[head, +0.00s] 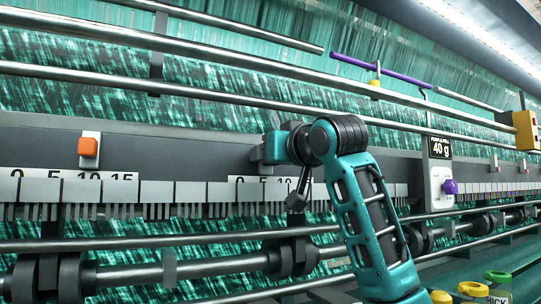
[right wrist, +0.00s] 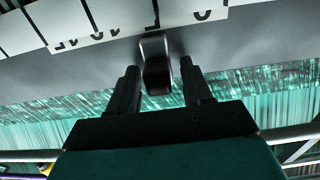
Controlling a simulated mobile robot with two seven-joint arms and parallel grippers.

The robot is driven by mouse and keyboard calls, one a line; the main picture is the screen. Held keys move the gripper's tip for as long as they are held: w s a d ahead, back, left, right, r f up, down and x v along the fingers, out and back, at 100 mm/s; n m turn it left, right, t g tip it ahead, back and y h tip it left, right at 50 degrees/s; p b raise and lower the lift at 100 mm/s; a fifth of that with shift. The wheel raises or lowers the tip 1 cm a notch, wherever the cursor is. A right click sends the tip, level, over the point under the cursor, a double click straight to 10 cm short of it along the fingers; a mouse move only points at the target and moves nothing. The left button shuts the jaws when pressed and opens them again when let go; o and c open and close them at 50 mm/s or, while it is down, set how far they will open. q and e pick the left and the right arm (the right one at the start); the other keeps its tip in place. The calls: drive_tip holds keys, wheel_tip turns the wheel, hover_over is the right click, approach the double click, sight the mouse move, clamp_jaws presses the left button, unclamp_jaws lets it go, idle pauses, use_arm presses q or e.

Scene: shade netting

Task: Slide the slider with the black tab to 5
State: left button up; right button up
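The black tab (right wrist: 155,66) shows in the right wrist view, below the upside-down number scale (right wrist: 85,28). It stands between the two fingers of my right gripper (right wrist: 161,88), which is open, with a gap on each side of the tab. The 0 is right of the tab and the 15 left of it; I cannot tell its exact reading. In the head view my right gripper (head: 268,150) is at the dark rail, just above the middle scale (head: 240,191), and the black tab is hidden behind it. My left gripper is not in view.
A slider with an orange tab (head: 88,147) stands above the left scale (head: 50,188). A purple knob (head: 450,187) is on a white plate to the right, below a 40 g label (head: 440,147). Long metal bars (head: 200,88) cross above the rail, and rollers (head: 290,258) lie below.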

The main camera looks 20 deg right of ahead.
drive_tip(key=s+d+b, duration=0.2)
drive_tip(key=s+b, duration=0.1)
drive_tip(key=s, duration=0.9)
drive_tip(key=shift+s+d, duration=0.25)
drive_tip(key=shift+s, duration=0.1)
